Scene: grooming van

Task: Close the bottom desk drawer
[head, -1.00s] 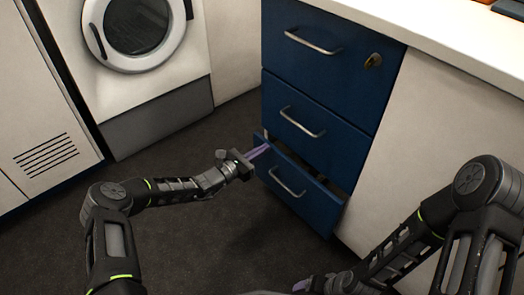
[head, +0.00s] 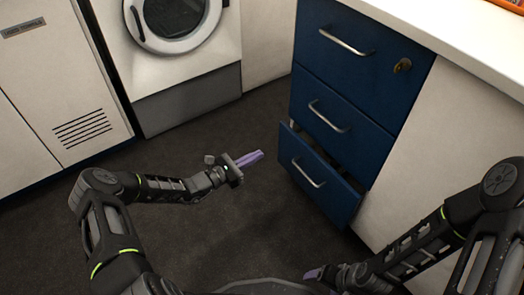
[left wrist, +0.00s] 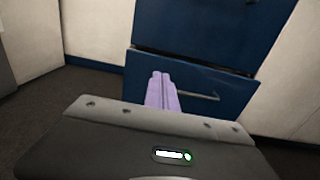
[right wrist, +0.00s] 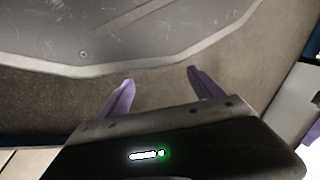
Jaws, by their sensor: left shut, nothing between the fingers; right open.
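The bottom desk drawer (head: 318,181) is blue with a metal bar handle (head: 308,173). It stands partly open, with a dark gap above its front. It also shows in the left wrist view (left wrist: 205,110), with its handle to the right of the fingers. My left gripper (head: 258,156) is shut and empty, its purple fingers together, pointing at the drawer from its left and apart from it in the head view. My right gripper (right wrist: 160,88) is open and empty, low near my own base. In the head view only part of it shows at the bottom edge.
The middle drawer (head: 335,115) and top drawer (head: 350,50) are shut; the top one has a lock. A white counter (head: 455,45) runs above. A washer (head: 175,50) stands at the back. Dark floor (head: 225,215) is clear before the drawers.

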